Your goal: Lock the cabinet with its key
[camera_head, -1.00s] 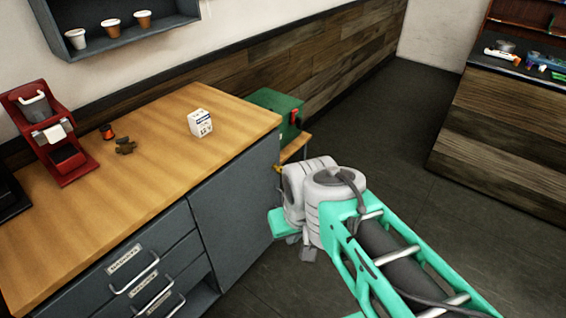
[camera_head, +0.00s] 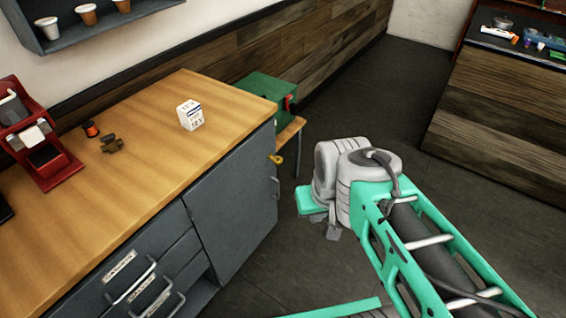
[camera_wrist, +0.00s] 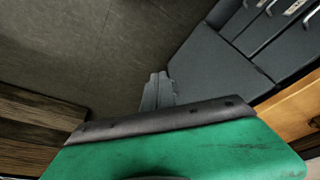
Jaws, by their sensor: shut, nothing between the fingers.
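The dark grey cabinet door (camera_head: 232,195) is closed, at the right end of the counter front. It has a bar handle on its right edge. A small yellow key (camera_head: 276,159) shows at the door's upper right, below the counter edge. How deep it sits or how it is turned is too small to tell. My gripper (camera_head: 333,232) is to the right of the cabinet, apart from key and door. In the wrist view my gripper (camera_wrist: 158,78) is shut and empty, with the cabinet door (camera_wrist: 215,75) to its right. The key is not visible there.
On the wooden counter (camera_head: 150,160) stand a white box (camera_head: 190,115), a red brewer (camera_head: 38,135) and small brown parts (camera_head: 112,144). A green box (camera_head: 270,95) sits on a low wooden stand behind. The floor right of the cabinet is clear.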

